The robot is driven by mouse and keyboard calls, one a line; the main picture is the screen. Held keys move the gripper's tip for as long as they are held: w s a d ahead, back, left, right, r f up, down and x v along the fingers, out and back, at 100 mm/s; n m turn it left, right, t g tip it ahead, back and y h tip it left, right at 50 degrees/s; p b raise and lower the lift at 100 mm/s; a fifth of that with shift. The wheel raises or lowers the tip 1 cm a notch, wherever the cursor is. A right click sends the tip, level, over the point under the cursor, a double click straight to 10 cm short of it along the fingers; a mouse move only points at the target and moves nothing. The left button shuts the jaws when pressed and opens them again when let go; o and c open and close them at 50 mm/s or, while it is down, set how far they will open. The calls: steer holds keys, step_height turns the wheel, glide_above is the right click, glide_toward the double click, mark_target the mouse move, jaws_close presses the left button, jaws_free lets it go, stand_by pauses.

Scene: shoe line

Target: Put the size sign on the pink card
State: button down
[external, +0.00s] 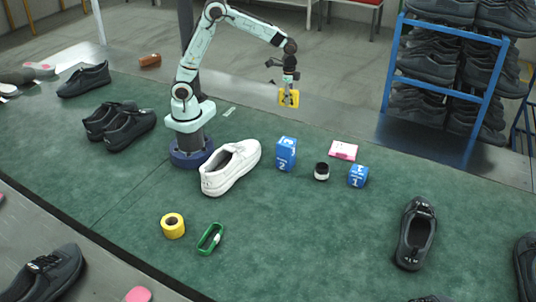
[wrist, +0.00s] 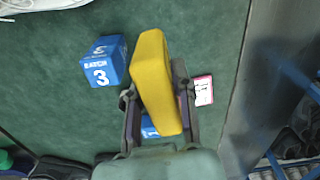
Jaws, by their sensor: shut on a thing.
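My gripper (external: 290,96) is shut on a yellow block-like sign (external: 285,97), held high above the green table, with dark marks on one face in the external view. In the wrist view the yellow sign (wrist: 155,80) sits tilted between the two fingers of my gripper (wrist: 158,100), and its plain side shows. The pink card (external: 343,150) lies flat near the table's far edge, below and to the right of my gripper. In the wrist view the card (wrist: 203,90) shows just right of the fingers, partly hidden by one.
A blue numbered block (external: 286,153), a small black-and-white jar (external: 321,171) and another blue block (external: 357,175) stand near the card. A white shoe (external: 231,167) is left of them. A blue shoe rack (external: 445,75) stands behind.

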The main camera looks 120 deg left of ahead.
steer(key=w+d+m, duration=0.1)
steer(key=w, duration=0.4)
glide_above(334, 151)
steer(key=shift+m, duration=0.3)
steer(key=f, duration=1.1)
steer(key=shift+s+d+f, duration=0.1)
steer(key=shift+d+f, duration=0.1)
steer(key=shift+f, duration=1.7)
steer(key=shift+f, duration=0.1)
steer(key=shift+f, duration=0.25)
steer(key=c, duration=0.9)
jaws_free()
steer(key=shift+c, duration=0.2)
